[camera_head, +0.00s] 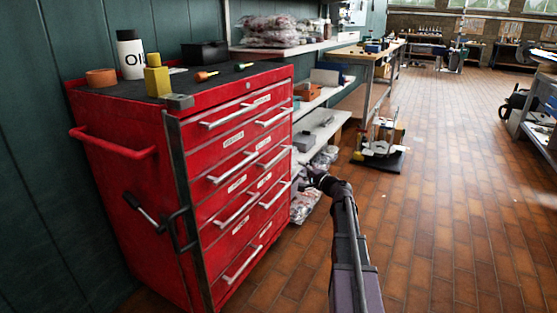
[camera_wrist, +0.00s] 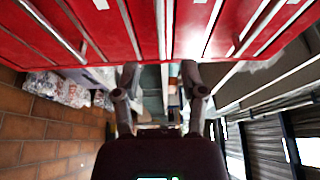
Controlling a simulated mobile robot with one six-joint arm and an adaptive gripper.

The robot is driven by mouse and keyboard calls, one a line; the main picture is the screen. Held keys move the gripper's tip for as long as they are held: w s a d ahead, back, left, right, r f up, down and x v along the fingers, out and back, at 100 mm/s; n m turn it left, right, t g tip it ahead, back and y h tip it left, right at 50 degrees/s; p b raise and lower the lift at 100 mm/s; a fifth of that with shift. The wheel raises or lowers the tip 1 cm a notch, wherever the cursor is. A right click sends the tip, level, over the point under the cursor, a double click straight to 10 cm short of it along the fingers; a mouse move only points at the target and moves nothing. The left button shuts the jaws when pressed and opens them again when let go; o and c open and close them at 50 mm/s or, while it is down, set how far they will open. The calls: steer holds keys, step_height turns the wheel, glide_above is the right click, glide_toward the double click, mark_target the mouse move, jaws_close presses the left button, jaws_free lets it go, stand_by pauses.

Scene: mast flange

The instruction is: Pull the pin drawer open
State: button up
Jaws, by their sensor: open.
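The red tool cabinet (camera_head: 140,190) stands at the left in the head view, with several drawers bearing pale bar handles and small white labels. The labels are too small to read, so I cannot tell which is the pin drawer. All its drawers look shut. My gripper (camera_head: 308,180) is at the cabinet's right front edge, beside the middle drawers. In the wrist view my gripper (camera_wrist: 160,78) has its two fingers apart, with nothing seen between them. The red drawer fronts (camera_wrist: 120,30) and handles fill the top of that view. Contact with a handle cannot be told.
A dark latch bar (camera_head: 188,215) runs down the cabinet's left front edge. Shelves (camera_head: 325,128) with parts are behind my gripper. The tiled floor (camera_head: 450,220) at right is clear.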

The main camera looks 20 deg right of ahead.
mark_target(279, 155)
steer(key=x, duration=1.3)
steer(key=shift+w+a, duration=0.25)
steer(key=shift+w, duration=0.1)
jaws_close()
